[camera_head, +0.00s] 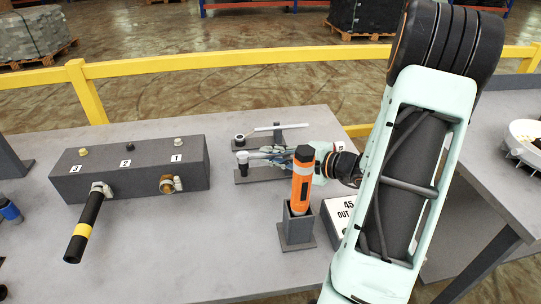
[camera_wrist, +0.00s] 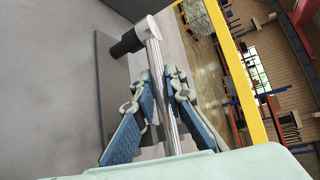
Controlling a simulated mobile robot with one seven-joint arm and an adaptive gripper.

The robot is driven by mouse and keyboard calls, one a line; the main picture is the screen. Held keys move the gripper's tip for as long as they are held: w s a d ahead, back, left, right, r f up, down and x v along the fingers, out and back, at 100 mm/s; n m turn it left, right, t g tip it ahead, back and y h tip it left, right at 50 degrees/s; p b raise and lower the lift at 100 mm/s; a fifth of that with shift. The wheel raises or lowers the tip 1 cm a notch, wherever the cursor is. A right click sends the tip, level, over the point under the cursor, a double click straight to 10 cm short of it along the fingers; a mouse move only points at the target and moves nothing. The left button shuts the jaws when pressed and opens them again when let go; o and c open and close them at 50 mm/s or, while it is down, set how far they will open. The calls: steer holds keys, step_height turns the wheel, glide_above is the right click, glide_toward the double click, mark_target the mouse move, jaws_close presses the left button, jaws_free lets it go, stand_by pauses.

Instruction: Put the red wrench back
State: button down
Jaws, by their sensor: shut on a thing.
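My gripper (camera_head: 268,154) is over the grey table, behind the orange tool. In the wrist view its blue-padded fingers (camera_wrist: 158,88) are closed around the silver handle of a wrench (camera_wrist: 156,55). That wrench has a round silver head with a black socket below it, beside a dark grey holder plate (camera_wrist: 112,75). In the head view its head (camera_head: 242,156) is at the left end of the near holder. I cannot tell whether it rests there. A second silver-handled wrench (camera_head: 278,128) lies across the holder behind. No red shows on either wrench; the held handle's rear end is hidden.
An orange tool (camera_head: 302,180) stands upright in a dark holder (camera_head: 297,232) in front of my gripper. A white sign (camera_head: 345,222) stands close right. A dark numbered block (camera_head: 130,170) with a black-yellow handle is left. A yellow rail (camera_head: 200,64) runs behind the table.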

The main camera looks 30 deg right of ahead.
steer(key=shift+f+b, duration=0.6)
steer(key=shift+b, duration=0.1)
steer(key=c, duration=1.9)
jaws_free()
steer(key=shift+f, duration=0.1)
steer(key=shift+s, duration=0.1)
steer(key=v, duration=1.2)
steer(key=shift+a, duration=0.1)
